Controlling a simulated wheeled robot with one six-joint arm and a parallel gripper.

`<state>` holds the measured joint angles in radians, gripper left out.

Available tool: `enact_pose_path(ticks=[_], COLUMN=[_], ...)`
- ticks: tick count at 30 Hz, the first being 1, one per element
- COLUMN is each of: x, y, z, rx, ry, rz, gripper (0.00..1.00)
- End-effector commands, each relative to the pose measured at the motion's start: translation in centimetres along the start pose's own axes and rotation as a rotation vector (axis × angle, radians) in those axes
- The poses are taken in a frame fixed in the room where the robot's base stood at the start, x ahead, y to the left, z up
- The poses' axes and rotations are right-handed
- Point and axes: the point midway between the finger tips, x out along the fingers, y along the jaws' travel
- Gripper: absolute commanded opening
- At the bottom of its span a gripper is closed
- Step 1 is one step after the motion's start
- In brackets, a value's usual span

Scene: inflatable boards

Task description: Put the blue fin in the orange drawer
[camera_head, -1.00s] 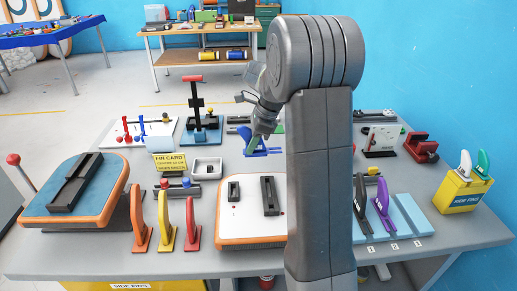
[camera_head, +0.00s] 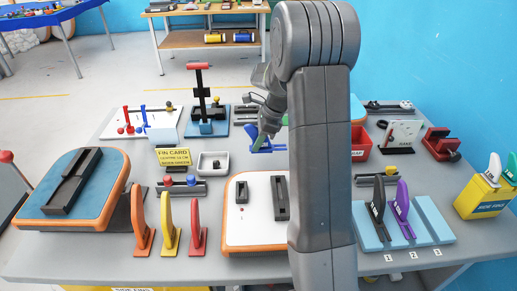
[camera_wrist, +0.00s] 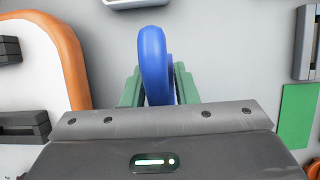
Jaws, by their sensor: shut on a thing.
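The blue fin (camera_wrist: 153,62) stands up between the two green fingers of my gripper (camera_wrist: 158,88) in the wrist view, and the fingers are shut on it. In the head view the blue fin (camera_head: 262,143) is low over the table near its middle, with my gripper (camera_head: 266,132) above it, partly hidden by my arm. I cannot tell whether the fin touches the table. I see no orange drawer clearly in any view.
Orange, yellow and red fins (camera_head: 169,227) stand at the front of the grey table (camera_head: 70,262). A white board with orange rim (camera_head: 262,233) lies in front of my gripper. A red bin (camera_head: 361,143), a blue rack (camera_head: 432,215) and a yellow box (camera_head: 483,197) are on the right.

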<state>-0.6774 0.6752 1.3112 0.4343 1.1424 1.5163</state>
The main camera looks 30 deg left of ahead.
Motion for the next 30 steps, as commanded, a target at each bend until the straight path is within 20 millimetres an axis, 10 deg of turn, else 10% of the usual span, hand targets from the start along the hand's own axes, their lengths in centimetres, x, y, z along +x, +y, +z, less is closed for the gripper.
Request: enact_pose_path(ticks=[17,18,21,30], x=[3.3,3.4,3.3,3.2], y=[0.0,0.0,0.0,0.0], z=[-1.4,-1.4,-1.4,-1.3], rx=[0.001,0.001,0.0,0.0], ry=[0.0,0.0,0.0,0.0], rz=[0.001,0.0,0.0,0.0], gripper=[0.03,0.28,0.48,0.48])
